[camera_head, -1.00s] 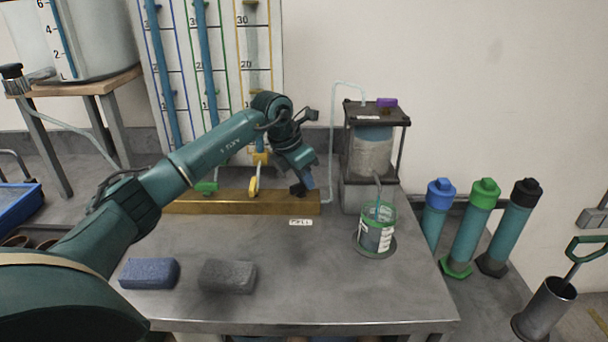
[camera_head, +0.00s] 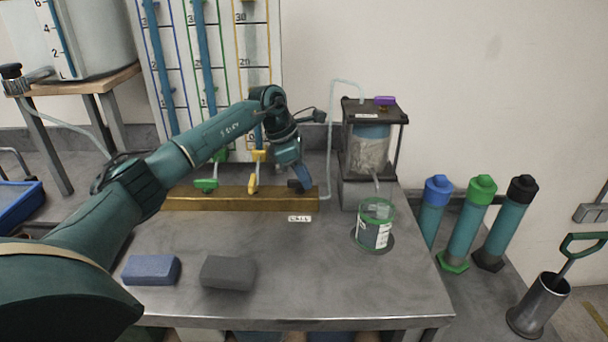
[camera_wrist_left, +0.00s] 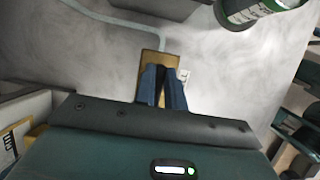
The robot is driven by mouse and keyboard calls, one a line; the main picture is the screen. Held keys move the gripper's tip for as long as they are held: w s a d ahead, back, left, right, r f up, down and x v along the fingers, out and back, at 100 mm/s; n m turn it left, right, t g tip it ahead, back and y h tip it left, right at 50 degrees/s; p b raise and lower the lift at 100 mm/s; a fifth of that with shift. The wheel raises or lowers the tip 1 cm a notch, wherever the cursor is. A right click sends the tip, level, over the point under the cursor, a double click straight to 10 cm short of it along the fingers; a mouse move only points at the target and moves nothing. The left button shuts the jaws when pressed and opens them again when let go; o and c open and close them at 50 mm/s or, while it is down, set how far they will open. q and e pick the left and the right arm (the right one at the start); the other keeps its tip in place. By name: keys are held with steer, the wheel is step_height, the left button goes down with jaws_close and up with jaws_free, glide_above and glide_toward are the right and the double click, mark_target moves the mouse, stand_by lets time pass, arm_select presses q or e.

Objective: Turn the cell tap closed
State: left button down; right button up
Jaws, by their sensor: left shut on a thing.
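My left gripper (camera_head: 299,184) is at the right end of the brass bar (camera_head: 230,200), behind a small white label (camera_head: 299,218) whose lettering is too small to read surely. Its blue fingers point down at the bar and are shut on the cell tap's handle. The fingers hide the handle almost fully, so its angle does not show. In the left wrist view the fingers (camera_wrist_left: 162,98) are close together over the end of the bar (camera_wrist_left: 151,62). A green-handled tap (camera_head: 207,185) and a yellow-handled tap (camera_head: 252,183) are on the bar, left of the gripper. My right gripper is not in view.
A framed cell (camera_head: 370,152) with a purple lever (camera_head: 384,101) stands to the right, a green-rimmed beaker (camera_head: 375,232) below its spout. A blue block (camera_head: 151,269) and a grey block (camera_head: 228,272) lie at the front. The bench's middle is clear.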

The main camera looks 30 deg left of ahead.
arm_select(q)
steer(key=shift+r, duration=0.1)
stand_by(0.3)
steer(key=c, duration=1.5)
jaws_free()
steer(key=shift+o, duration=0.2)
steer(key=v, duration=1.3)
steer(key=shift+s, duration=0.1)
